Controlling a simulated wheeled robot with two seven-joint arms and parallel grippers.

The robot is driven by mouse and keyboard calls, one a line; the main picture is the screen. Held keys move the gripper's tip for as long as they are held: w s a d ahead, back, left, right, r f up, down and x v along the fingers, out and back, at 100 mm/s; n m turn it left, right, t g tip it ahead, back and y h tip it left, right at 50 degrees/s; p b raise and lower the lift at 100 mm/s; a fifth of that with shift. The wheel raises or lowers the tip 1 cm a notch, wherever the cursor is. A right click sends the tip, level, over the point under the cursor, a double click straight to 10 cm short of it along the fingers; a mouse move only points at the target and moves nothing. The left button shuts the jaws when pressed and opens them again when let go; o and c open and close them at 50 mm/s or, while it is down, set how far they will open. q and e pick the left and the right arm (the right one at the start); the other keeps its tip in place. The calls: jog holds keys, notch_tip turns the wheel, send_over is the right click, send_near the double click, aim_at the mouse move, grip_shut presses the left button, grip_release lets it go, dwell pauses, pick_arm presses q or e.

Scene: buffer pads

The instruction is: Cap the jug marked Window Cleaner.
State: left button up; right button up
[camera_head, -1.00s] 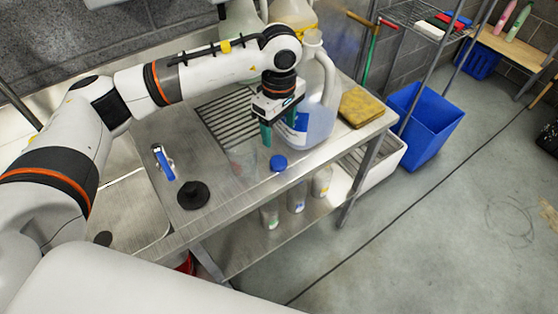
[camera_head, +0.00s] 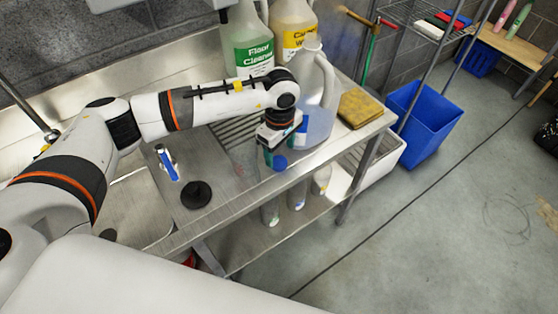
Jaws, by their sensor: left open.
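A translucent jug (camera_head: 318,118) with pale blue liquid stands on the steel counter near its right end. My left arm hides most of its label, so I cannot read it. Its neck (camera_head: 311,44) shows pale, with no coloured cap visible. A blue cap (camera_head: 281,163) lies on the counter near the front edge, left of the jug. My left gripper (camera_head: 272,158) is open, pointing down, with its green fingertips low over the counter right at the cap. I cannot tell whether they touch it. My right gripper is out of view.
Jugs marked Floor Cleaner (camera_head: 253,52) and with a yellow label (camera_head: 293,33) stand behind. A yellow sponge-like pad (camera_head: 360,108) lies right of the jug. A black round plug (camera_head: 196,195) and blue-handled tool (camera_head: 167,163) lie to the left. Bottles stand on the lower shelf.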

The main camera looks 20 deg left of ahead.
aim_at(280, 162)
pick_arm(q)
jog(key=shift+f+p, duration=0.65)
jog(key=shift+f, duration=1.6)
jog(key=c, duration=1)
